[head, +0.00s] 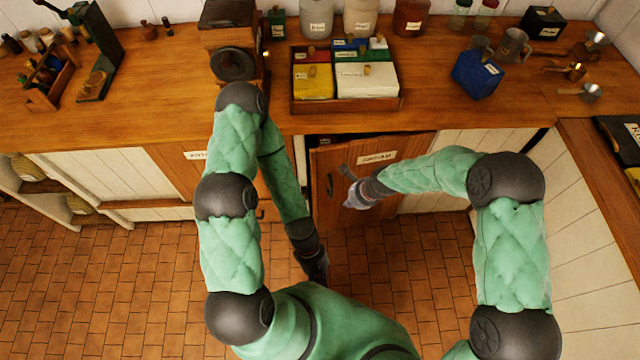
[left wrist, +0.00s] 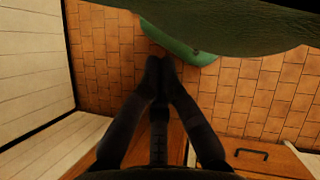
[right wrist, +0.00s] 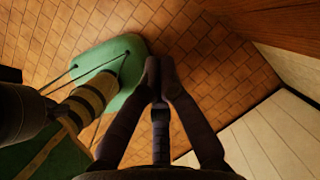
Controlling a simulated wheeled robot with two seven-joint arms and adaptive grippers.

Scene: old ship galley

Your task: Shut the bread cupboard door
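The bread cupboard door (head: 400,174) is a brown wooden panel with a pale label, below the counter in the head view. It stands ajar: a dark gap shows along its top, wider at the left. Its dark handle (head: 330,182) is near the left edge. My right gripper (head: 349,188) is in front of the door, just right of the handle; I cannot tell whether it touches. Its fingers meet with nothing between them in the right wrist view (right wrist: 158,72). My left gripper (head: 318,272) hangs low over the floor, away from the door, its fingertips together in the left wrist view (left wrist: 158,68).
The wooden counter (head: 150,120) runs above the cupboards, with a divided box (head: 345,104), a blue tin (head: 477,75) and jars on it. A side counter (head: 600,185) stands at the right. The tiled floor (head: 110,270) is clear at the left.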

